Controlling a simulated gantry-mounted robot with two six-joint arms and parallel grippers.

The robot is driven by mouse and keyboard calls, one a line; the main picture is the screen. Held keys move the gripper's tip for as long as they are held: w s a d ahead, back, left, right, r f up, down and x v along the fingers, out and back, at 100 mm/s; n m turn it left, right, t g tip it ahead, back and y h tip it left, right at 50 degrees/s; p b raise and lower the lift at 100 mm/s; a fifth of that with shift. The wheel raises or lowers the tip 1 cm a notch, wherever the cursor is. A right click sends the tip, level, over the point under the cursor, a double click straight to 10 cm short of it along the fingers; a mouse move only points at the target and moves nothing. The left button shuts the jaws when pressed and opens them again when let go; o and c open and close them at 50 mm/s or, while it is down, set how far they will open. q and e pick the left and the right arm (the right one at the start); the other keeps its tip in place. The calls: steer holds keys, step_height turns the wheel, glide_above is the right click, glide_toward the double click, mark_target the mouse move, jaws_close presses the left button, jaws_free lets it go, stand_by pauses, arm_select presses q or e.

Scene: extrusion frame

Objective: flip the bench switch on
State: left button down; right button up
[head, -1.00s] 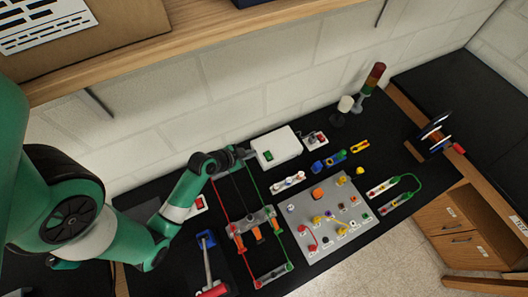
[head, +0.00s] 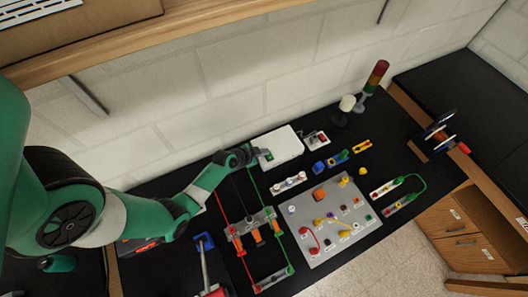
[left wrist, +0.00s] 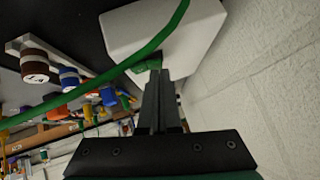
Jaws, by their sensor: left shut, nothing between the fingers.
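A white box (head: 284,144) with a green rocker switch (head: 267,155) on its near left face stands at the back of the black bench, by the wall. My left gripper (head: 257,154) is shut and empty, with its tips at that switch. In the left wrist view the closed fingertips (left wrist: 155,74) overlap the lower edge of the green switch (left wrist: 147,64) on the white box (left wrist: 160,28). They look touching or very close; I cannot tell which. The fingers partly hide the switch, and its tilt is unclear. My right gripper is not in view.
A small red switch unit (head: 316,138) stands right of the box. A green wire (left wrist: 95,82) crosses close to my fingers. A grey board with colored parts (head: 330,218) and a wire frame (head: 250,225) fill the bench front. A signal tower (head: 374,77) stands at the back right.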

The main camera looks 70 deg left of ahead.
arm_select(q)
steer(key=shift+a+f+b, duration=0.15)
steer(key=shift+f+b, duration=0.35)
steer(key=shift+b, duration=0.2)
steer(key=shift+s+r, duration=0.15)
steer(key=shift+p, duration=0.35)
steer(key=shift+d+r, duration=0.1)
steer(key=shift+d, duration=0.4)
steer(key=shift+d+p, duration=0.3)
steer(key=shift+p, duration=0.05)
